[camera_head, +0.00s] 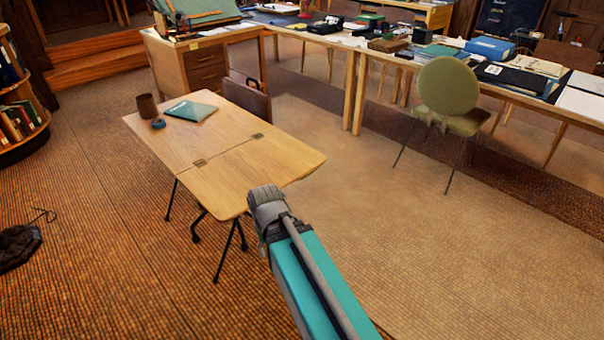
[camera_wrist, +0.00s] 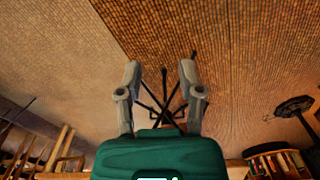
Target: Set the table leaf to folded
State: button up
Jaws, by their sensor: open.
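The wooden table (camera_head: 175,145) stands left of centre in the head view. Its leaf (camera_head: 252,172) is on the near right side, level with the top, joined by a hinge (camera_head: 200,162) and another hinge (camera_head: 257,135). My gripper (camera_wrist: 160,68) is open and empty in the wrist view, its fingers spread. In the head view my wrist overlaps the leaf's near edge and hides the fingers; contact cannot be told. The wrist view, upside down, shows dark table legs (camera_wrist: 168,112) beyond the fingers; the leaf is not clearly visible there.
A mug (camera_head: 147,105), a blue roll (camera_head: 158,124) and a teal book (camera_head: 190,110) lie on the fixed top. Carpet (camera_head: 430,260) is clear at the front right.

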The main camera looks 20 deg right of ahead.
jog(key=shift+d, duration=0.1)
jog(key=w+d+f+m+t+h+b, duration=0.1)
jog(key=w+d+f+m+h+b, duration=0.3)
jog(key=d+b, duration=0.35)
jog(key=w+d+f+m+t+h+b, duration=0.1)
jog(key=w+d+f+m+h+b, duration=0.25)
jog(key=w+d+h+b, duration=0.35)
jog(key=w+a+r+m+t+h+b, duration=0.2)
jog(key=w+t+h+b, duration=0.5)
jog(key=b, duration=0.9)
jog(key=shift+w+a+m+h+b, duration=0.3)
jog(key=shift+w+a+m+h, duration=0.3)
jog(key=shift+w+h, duration=0.55)
jog(key=shift+d, duration=0.1)
